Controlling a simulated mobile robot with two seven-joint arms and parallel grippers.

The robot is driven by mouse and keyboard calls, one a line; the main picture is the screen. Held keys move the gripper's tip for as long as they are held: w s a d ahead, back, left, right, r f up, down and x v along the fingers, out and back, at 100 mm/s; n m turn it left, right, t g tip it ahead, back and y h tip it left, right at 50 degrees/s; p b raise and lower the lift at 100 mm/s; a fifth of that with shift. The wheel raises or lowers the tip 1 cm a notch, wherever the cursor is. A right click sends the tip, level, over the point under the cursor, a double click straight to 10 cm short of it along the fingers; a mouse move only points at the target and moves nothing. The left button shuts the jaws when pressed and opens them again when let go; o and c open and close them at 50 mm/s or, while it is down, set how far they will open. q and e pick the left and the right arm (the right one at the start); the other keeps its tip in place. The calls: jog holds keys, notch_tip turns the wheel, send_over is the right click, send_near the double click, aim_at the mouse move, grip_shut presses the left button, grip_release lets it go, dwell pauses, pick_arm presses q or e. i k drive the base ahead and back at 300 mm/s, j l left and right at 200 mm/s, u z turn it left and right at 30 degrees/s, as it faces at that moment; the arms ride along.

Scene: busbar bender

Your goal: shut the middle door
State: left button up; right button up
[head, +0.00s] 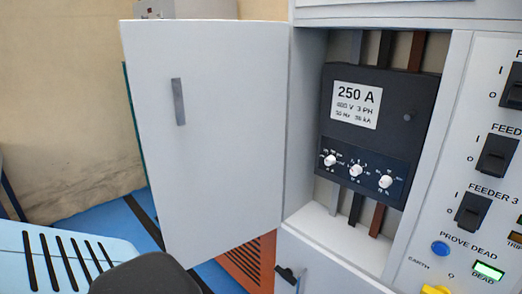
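The middle door (225,130) is a light grey panel with a dark grey bar handle (178,101). It stands wide open, swung out to the left of its compartment. The open compartment (343,232) shows a black breaker (376,125) labelled 250 A, with three white knobs and three busbars above and below it. Neither gripper can be made out in the head view. A dark rounded part at the bottom edge and a light blue slotted part at the lower left may be mine.
The right panel (440,222) carries black feeder switches, a blue button (440,249) and a lit green DEAD display (488,271). Blue floor (110,222) shows at left.

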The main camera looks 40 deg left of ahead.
aim_at(216, 178)
jog(key=k+j+z, duration=0.1)
jog(key=k+j, duration=0.15)
jog(key=j, duration=0.2)
jog(key=k+j+z, duration=0.1)
jog(key=k+j, duration=0.2)
jog(key=k+j+z, duration=0.1)
jog(key=k+j, duration=0.2)
jog(key=j, duration=0.25)
jog(key=k+j, duration=0.1)
jog(key=j, duration=0.2)
jog(key=j+z, duration=0.15)
jog(key=j, duration=0.15)
jog(key=k+j, duration=0.15)
jog(key=j+z, duration=0.15)
jog(key=j, duration=0.4)
jog(key=k+j+z, duration=0.1)
jog(key=j, duration=0.4)
jog(key=i+j+z, duration=0.15)
jog(key=j, duration=0.3)
jog(key=j+z, duration=0.1)
jog(key=j, duration=0.35)
jog(key=i+j, duration=0.15)
jog(key=i+j+z, duration=0.1)
jog(key=j, duration=0.3)
jog(key=i, duration=0.1)
